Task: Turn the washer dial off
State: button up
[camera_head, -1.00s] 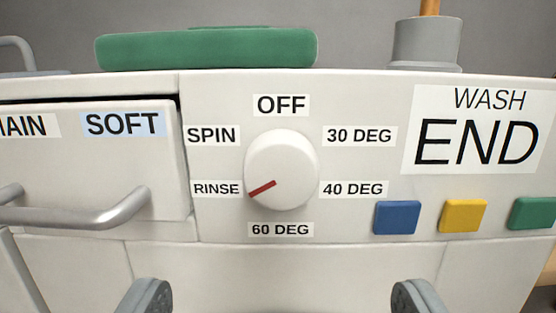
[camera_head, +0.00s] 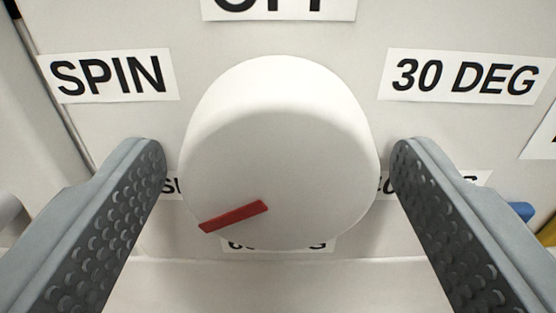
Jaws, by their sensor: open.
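The white round washer dial (camera_head: 285,150) fills the middle of the view. The OFF label (camera_head: 280,8) is above the dial, cut by the top edge. The SPIN label (camera_head: 108,76) is at upper left and the 30 DEG label (camera_head: 465,76) at upper right. My gripper (camera_head: 279,165) is open, with one finger on each side of the dial. A narrow gap shows between each fingertip and the dial. The lower labels are mostly covered by the dial and fingers.
The pale washer panel (camera_head: 345,275) lies behind the dial. A blue button (camera_head: 522,211) and a yellow button (camera_head: 548,236) show at the right edge. A drawer handle (camera_head: 10,215) shows at the left edge.

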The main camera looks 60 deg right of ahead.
jog(key=c, duration=1)
jog(key=shift+o, duration=0.2)
